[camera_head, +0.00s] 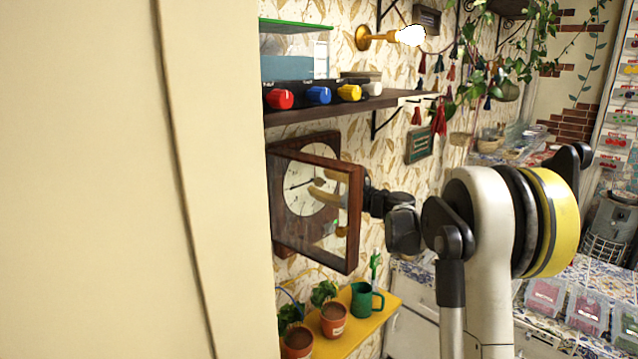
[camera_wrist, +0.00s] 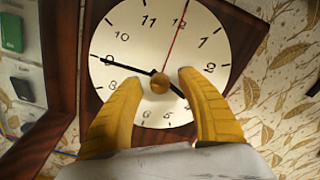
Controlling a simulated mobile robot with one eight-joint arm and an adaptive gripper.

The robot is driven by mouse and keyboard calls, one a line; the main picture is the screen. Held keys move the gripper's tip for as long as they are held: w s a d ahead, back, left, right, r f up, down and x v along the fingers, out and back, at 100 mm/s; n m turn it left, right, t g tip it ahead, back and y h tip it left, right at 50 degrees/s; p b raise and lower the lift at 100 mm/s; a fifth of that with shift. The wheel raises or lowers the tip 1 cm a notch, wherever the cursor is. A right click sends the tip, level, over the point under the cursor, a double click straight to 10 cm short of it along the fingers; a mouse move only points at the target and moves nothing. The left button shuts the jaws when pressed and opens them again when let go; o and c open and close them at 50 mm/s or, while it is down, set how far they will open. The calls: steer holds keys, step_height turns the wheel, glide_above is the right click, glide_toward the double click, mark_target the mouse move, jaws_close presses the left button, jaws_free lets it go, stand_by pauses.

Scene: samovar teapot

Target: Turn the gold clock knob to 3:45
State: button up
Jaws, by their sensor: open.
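The wall clock has a round cream face (camera_head: 300,210) in a dark wooden case, and its face (camera_wrist: 135,62) fills much of the wrist view. The gold knob (camera_wrist: 160,84) sits at the centre of the face. A long black hand (camera_wrist: 118,64) points close to the 9. A shorter black hand (camera_wrist: 176,92) points down right, its end partly hidden by a finger. A thin red hand (camera_wrist: 177,40) points near the 12. My gripper (camera_wrist: 158,79) is open, its yellow fingers on either side of the knob; contact is unclear. In the head view, my gripper (camera_head: 316,189) is at the face.
The clock's wood-framed glass door (camera_head: 354,220) stands open beside my wrist. Above is a shelf (camera_head: 330,108) with coloured knobs. Below is a yellow shelf (camera_head: 372,322) with potted plants (camera_head: 333,320) and a green mug (camera_head: 362,300). A pale panel (camera_head: 90,180) blocks the left.

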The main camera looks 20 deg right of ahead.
steer(key=v, duration=1.1)
